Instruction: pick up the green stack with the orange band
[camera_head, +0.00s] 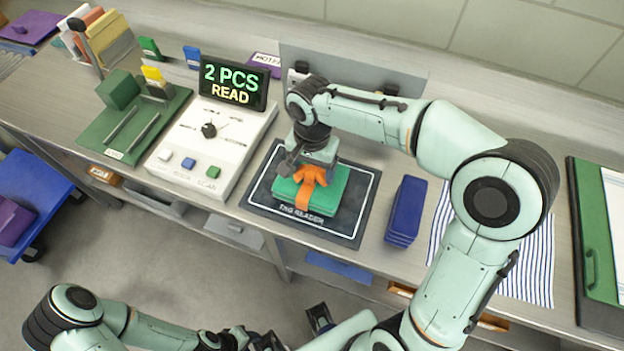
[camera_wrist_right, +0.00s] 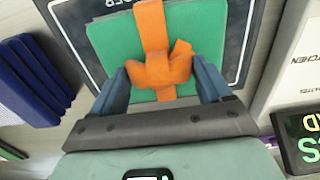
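The green stack (camera_head: 330,196) lies on the dark tag reader mat, with an orange band (camera_head: 305,192) tied round it in a bow on top. My right gripper (camera_head: 305,172) is above the stack, pointing down. In the right wrist view, its two fingers (camera_wrist_right: 162,80) stand apart, one on each side of the orange bow (camera_wrist_right: 160,68). The green stack (camera_wrist_right: 112,45) spreads beyond them. Whether the fingertips touch the stack cannot be told. My left gripper (camera_head: 290,338) is low at the bottom edge of the head view, away from the bench, and partly cut off.
The tag reader mat (camera_head: 262,200) lies between a white console (camera_head: 185,170) with a "2 PCS READ" display (camera_head: 233,84) and a blue stack (camera_head: 406,208). A grey panel (camera_head: 340,62) stands behind. A striped cloth (camera_head: 528,270) and green board (camera_head: 598,215) lie right.

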